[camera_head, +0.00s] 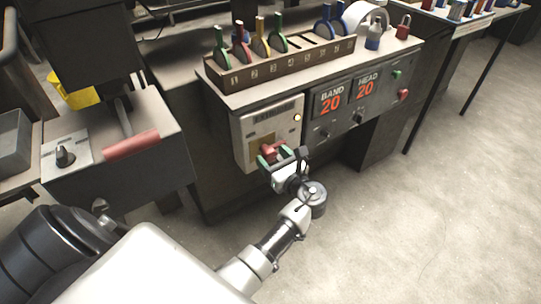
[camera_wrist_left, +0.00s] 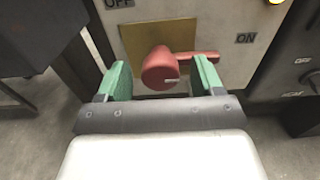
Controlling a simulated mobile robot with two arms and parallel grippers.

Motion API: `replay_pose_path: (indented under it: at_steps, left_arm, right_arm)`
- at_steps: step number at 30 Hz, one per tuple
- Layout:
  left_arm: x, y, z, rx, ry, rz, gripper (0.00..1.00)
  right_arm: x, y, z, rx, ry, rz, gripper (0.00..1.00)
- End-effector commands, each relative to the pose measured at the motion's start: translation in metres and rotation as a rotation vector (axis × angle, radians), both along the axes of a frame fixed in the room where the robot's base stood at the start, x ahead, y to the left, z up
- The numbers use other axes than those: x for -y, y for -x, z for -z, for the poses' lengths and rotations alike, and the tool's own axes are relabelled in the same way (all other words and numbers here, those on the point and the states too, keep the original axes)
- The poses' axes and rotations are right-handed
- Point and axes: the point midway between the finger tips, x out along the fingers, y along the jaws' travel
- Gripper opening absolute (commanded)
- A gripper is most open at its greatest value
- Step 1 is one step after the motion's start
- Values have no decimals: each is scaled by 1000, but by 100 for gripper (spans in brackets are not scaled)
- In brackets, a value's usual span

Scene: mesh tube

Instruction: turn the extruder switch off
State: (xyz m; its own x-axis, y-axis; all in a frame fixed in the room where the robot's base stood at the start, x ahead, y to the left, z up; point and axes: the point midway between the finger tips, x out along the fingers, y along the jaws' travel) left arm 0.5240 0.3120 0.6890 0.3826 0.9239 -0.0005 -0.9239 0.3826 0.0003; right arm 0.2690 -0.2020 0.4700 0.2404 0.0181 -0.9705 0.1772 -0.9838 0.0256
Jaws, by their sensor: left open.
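The extruder switch is a red rotary handle (camera_wrist_left: 160,70) on a brass plate (camera_wrist_left: 148,35) in the left wrist view. Its lever points right, toward the ON label (camera_wrist_left: 245,38); the OFF label (camera_wrist_left: 119,3) is at upper left. In the head view the switch box (camera_head: 270,128) is on the front of the bench, with the red handle (camera_head: 272,152) partly hidden by my gripper. My left gripper (camera_wrist_left: 160,82) is open, its green fingertips on either side of the red hub. The right fingertip overlaps the lever in the picture; I cannot tell if it touches.
To the right of the switch box is a control panel (camera_head: 345,108) with BAND and HEAD displays reading 20. A rack (camera_head: 285,62) of coloured tools stands above on the bench. A machine with a red-handled lever (camera_head: 132,144) is at left. Floor is clear at right.

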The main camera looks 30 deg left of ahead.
Motion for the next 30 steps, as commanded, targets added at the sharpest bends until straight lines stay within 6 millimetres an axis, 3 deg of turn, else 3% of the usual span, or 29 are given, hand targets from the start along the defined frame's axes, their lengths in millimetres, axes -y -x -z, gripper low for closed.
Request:
replay_pose_path:
  at_steps: [4, 12, 14, 23, 30]
  left_arm:
    - [0, 0, 0, 0, 0, 0, 66]
    - [0, 0, 0, 0, 0, 0, 24]
    - [0, 0, 0, 0, 0, 0, 18]
    - [0, 0, 0, 39, 16, 0, 18]
    - [-1, 1, 0, 171, 71, 0, 18]
  right_arm:
    - [0, 0, 0, 0, 0, 0, 43]
    - [0, 0, 0, 0, 0, 0, 43]
    - [0, 0, 0, 1, 0, 0, 43]
    - [0, 0, 0, 3, -1, 0, 43]
    - [0, 1, 4, -3, 0, 0, 43]
